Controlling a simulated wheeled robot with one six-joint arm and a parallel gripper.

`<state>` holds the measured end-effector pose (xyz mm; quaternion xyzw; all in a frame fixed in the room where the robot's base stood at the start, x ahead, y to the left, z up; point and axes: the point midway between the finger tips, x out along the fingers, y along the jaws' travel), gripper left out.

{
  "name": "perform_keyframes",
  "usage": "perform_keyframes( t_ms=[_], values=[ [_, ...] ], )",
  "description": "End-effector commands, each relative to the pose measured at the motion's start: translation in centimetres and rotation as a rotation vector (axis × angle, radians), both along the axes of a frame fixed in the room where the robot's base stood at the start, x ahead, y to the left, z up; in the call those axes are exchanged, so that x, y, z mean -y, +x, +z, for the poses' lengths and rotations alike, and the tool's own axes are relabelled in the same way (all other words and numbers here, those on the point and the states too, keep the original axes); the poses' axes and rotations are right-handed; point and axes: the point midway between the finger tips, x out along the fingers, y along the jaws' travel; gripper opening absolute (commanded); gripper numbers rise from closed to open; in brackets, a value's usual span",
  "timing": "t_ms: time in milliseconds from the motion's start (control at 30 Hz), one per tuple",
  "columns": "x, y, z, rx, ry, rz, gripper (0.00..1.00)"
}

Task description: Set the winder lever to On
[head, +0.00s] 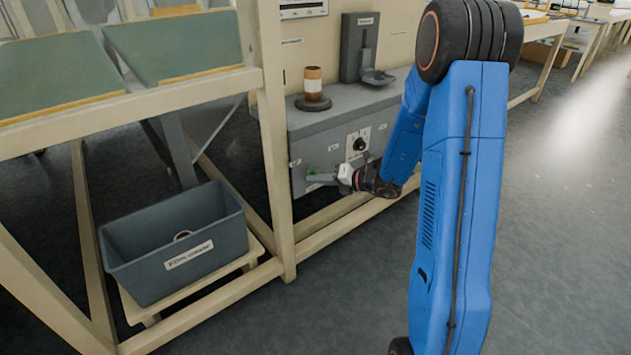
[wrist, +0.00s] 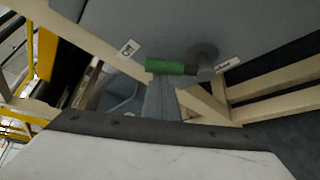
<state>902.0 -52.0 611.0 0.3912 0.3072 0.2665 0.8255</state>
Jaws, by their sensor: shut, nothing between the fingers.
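In the wrist view the handle points left from the pivot, towards a short white label (wrist: 130,47) that I cannot read surely. Another label (wrist: 228,65) lies right of the pivot. My gripper (head: 318,179) is shut and empty, its fingertips (wrist: 161,86) right at the handle. I cannot tell whether they touch it.
A dial (head: 358,143) sits on the box front, close above my wrist. A brown and white roll (head: 313,83) stands on top. A cream bench post (head: 273,150) is to the left, and a rail (head: 345,210) runs below. A grey bin (head: 175,240) stands lower left.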

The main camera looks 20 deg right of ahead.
Motion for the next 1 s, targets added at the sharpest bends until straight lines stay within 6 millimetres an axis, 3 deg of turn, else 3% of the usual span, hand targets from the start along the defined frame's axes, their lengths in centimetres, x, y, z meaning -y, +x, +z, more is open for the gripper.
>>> perform_keyframes(
  t_ms=[367, 1000],
  values=[
    [0.9, 0.4, 0.7, -0.054, 0.153, -0.002, 0.00],
    [4.4, 1.6, 1.9, -0.262, 0.722, -0.001, 0.00]
  ],
)
